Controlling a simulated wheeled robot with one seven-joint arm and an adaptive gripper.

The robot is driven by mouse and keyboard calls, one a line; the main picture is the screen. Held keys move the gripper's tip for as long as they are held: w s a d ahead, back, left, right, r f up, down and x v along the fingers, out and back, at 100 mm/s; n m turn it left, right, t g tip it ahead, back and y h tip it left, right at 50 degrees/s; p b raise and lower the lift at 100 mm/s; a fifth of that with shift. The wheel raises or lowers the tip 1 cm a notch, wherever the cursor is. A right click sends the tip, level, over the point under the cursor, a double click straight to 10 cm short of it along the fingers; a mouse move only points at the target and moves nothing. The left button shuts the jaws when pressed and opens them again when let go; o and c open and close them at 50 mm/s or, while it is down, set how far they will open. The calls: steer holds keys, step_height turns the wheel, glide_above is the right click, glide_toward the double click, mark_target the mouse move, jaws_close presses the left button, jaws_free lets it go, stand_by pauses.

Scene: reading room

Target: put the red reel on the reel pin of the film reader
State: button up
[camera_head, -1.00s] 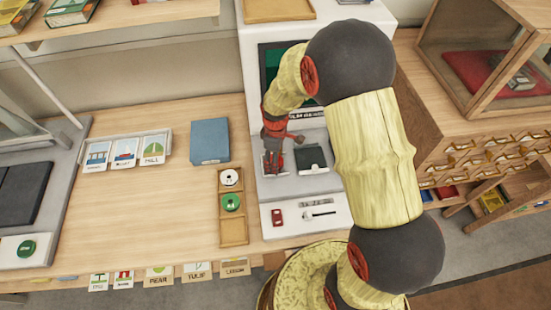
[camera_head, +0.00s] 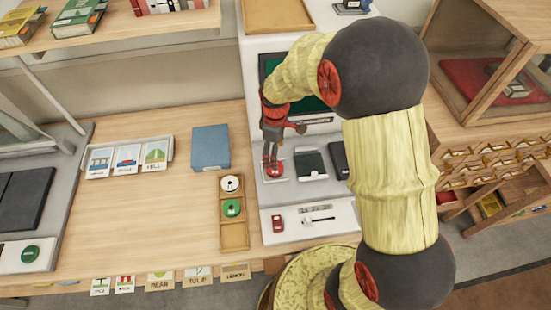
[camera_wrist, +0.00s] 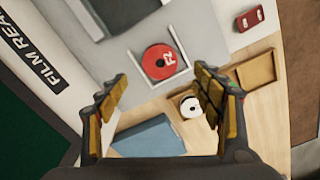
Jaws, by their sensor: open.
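The red reel (camera_head: 275,170) lies flat inside a pale square outline on the grey deck of the film reader (camera_head: 340,228). My gripper (camera_head: 270,156) points down just above the reel in the head view. In the wrist view my gripper (camera_wrist: 160,80) has its fingers wide apart, with nothing between them; the reel is apart from both.
A wooden tray (camera_head: 233,238) left of the reader holds a white reel (camera_head: 230,184) and a green reel (camera_head: 232,208); its front compartment is empty. A blue box (camera_head: 211,147) and a picture card rack (camera_head: 128,157) stand farther left. The table's middle left is clear.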

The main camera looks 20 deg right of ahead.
steer(key=s+r+m+t, duration=0.15)
steer(key=s+r, duration=0.25)
steer(key=r, duration=0.6)
steer(key=s+r+m+t, duration=0.1)
steer(key=s+r+m, duration=0.25)
steer(key=r, duration=0.65)
steer(key=s+r+m+t, duration=0.3)
steer(key=s+r+m, duration=0.2)
steer(key=s, duration=0.8)
steer(key=shift+p+v, duration=0.3)
steer(key=shift+v, duration=0.8)
steer(key=shift+w+a, duration=0.15)
